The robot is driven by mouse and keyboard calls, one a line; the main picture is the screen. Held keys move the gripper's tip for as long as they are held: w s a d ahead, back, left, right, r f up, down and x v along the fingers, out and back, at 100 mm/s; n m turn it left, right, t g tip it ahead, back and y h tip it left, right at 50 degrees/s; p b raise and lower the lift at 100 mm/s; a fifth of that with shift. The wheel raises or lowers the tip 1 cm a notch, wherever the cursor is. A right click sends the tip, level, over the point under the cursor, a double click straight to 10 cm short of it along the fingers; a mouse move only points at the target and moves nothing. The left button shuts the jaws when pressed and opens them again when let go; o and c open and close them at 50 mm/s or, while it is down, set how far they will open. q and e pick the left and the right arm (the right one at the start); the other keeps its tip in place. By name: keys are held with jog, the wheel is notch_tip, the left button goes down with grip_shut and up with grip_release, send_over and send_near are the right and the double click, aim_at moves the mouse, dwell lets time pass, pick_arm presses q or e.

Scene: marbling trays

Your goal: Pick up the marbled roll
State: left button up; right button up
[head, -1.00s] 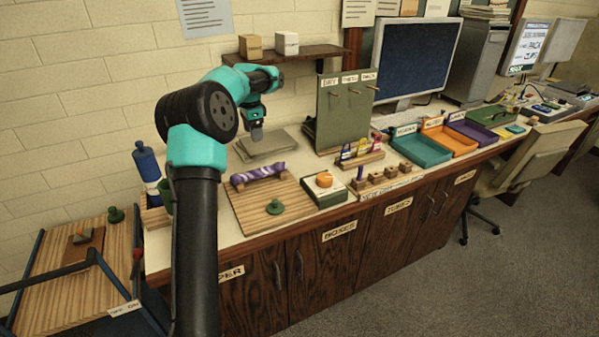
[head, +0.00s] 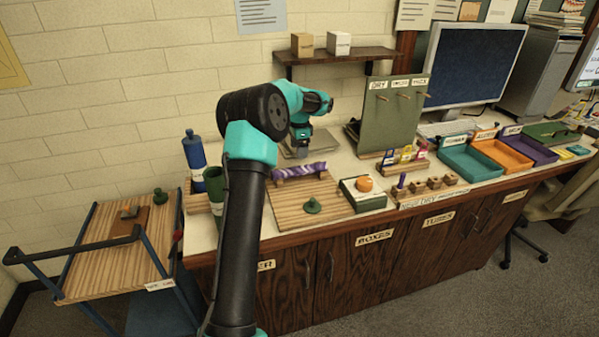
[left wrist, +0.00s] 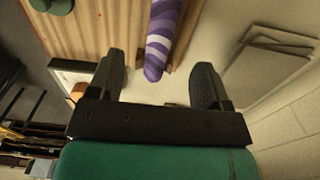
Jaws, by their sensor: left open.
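The marbled roll (head: 300,171) is purple with white swirls. It lies across a cradle at the back of a ribbed wooden board (head: 283,211) on the bench. My left gripper (head: 301,152) hangs just behind and above the roll in the head view. In the left wrist view its two dark fingers (left wrist: 158,66) are apart, with nothing clamped. I cannot tell how high they are above the roll. My right gripper is out of view.
A green knob (head: 313,205) stands on the board. A blue bottle (head: 194,156) and a green cylinder stand to the left, a box with an orange knob (head: 364,184) to the right. A green peg panel (head: 392,120) rises behind. Flat grey sheets (left wrist: 277,62) lie beyond the roll.

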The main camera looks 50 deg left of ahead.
aim_at(299, 167)
pick_arm(q)
notch_tip(299, 167, down, 4)
jog(key=shift+f, duration=0.2)
jog(key=shift+w+a+f, duration=0.1)
jog(key=shift+w+f, duration=0.05)
jog(key=shift+f, duration=1.15)
jog(key=shift+w+f, duration=0.1)
jog(key=shift+f, duration=1.2)
jog(key=c, duration=1.1)
jog(key=shift+o, duration=0.2)
